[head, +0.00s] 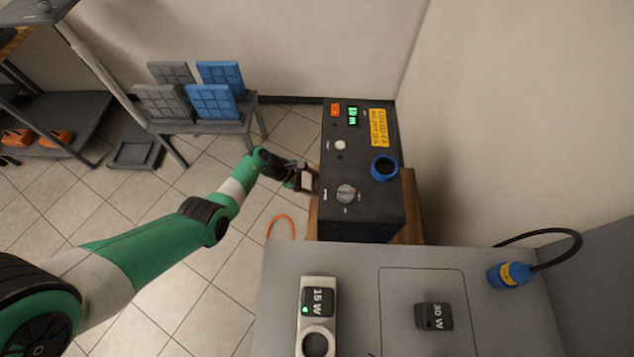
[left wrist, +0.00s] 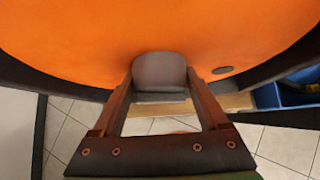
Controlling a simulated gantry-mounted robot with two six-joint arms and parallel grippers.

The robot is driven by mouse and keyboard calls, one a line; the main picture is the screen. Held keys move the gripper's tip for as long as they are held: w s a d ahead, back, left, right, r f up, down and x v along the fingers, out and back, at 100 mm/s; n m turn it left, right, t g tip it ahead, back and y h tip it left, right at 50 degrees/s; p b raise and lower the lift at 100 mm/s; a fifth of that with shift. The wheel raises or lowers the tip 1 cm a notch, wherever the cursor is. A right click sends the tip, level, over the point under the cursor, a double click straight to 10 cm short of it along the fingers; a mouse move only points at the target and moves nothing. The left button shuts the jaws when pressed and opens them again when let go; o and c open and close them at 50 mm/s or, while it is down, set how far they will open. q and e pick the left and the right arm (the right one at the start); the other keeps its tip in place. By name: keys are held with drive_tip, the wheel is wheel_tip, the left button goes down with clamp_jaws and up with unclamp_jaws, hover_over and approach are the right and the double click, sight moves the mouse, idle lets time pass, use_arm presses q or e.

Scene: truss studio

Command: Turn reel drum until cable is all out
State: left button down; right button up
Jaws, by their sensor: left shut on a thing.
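The orange reel drum (left wrist: 160,28) fills the top of the left wrist view, its flat face close to the camera. A grey crank knob (left wrist: 160,70) stands out from the drum. My left gripper (left wrist: 160,88) has its two fingers on either side of this knob and is shut on it. In the head view, my left gripper (head: 306,181) is at the left side of a dark box (head: 340,222); the drum face is hidden there. A length of orange cable (head: 279,217) curves on the floor below the gripper. My right gripper is out of view.
The box top carries a green display (head: 352,116), a grey dial (head: 346,193), a yellow label (head: 379,128) and a blue socket (head: 384,168). A grey bench (head: 372,258) stands in front. A rack with panels (head: 212,101) stands at the back left. Tiled floor lies clear between.

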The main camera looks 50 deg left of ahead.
use_arm(q)
drive_tip(key=shift+s+r+m+t+y+p, duration=0.1)
drive_tip(key=shift+m+t+y+p, duration=0.2)
drive_tip(key=shift+t+y+p, duration=0.1)
drive_tip(key=shift+d+m+t+y, duration=0.1)
drive_tip(key=shift+m+t+y, duration=0.2)
drive_tip(key=shift+t+y, duration=0.15)
drive_tip(key=shift+f+m+t+y, duration=0.25)
drive_tip(key=shift+m+t+y, duration=0.2)
drive_tip(key=shift+t, duration=0.1)
drive_tip(key=shift+m+t+y+b, duration=0.25)
drive_tip(key=shift+t+y+b, duration=0.05)
drive_tip(key=shift+b, duration=0.05)
unclamp_jaws()
drive_tip(key=p+v, duration=0.6)
drive_tip(key=v, duration=0.5)
drive_tip(key=shift+s+r, duration=0.25)
drive_tip(key=shift+s, duration=0.05)
